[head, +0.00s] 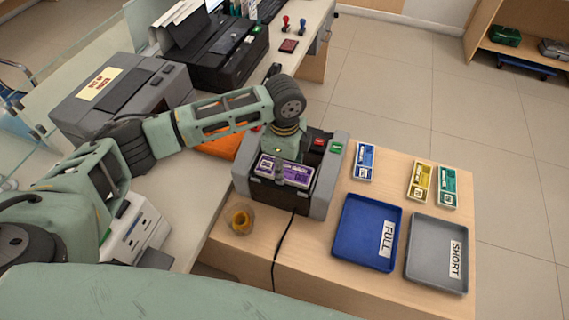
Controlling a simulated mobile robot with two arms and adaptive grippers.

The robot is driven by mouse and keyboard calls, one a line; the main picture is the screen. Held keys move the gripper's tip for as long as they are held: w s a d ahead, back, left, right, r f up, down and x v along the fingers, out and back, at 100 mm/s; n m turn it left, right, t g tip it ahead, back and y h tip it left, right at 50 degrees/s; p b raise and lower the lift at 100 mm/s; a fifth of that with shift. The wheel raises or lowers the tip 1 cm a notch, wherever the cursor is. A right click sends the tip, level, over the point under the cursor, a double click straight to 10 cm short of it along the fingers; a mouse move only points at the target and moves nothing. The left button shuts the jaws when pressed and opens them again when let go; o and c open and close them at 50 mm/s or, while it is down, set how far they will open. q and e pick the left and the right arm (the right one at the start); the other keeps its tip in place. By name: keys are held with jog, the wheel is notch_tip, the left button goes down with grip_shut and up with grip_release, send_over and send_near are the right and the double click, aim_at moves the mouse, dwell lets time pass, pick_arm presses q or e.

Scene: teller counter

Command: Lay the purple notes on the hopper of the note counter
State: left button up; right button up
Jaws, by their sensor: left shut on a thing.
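The purple notes (268,166), a flat banded bundle, are at the top of the note counter (322,185), over its hopper. My left gripper (291,172) reaches down over the counter from the left and is shut on the purple notes. I cannot tell whether the notes touch the hopper, since the gripper hides part of it. The counter is a grey and black machine with a red and a green button patch at its upper right. My right gripper is not in view.
Blue notes (364,161), yellow notes (420,182) and green notes (448,187) lie on the wooden table right of the counter. A blue FULL tray (346,252) and a grey SHORT tray (420,277) stand in front of them. A small cup (240,219) and a black cable (279,245) are near the counter.

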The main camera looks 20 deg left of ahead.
aim_at(285, 170)
pick_arm(q)
jog(key=o, duration=1.2)
jog(key=shift+f, duration=0.1)
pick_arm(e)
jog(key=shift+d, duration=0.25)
pick_arm(q)
notch_tip(285, 170, up, 12)
jog(key=shift+r+b, duration=0.15)
jog(key=shift+b, duration=1.05)
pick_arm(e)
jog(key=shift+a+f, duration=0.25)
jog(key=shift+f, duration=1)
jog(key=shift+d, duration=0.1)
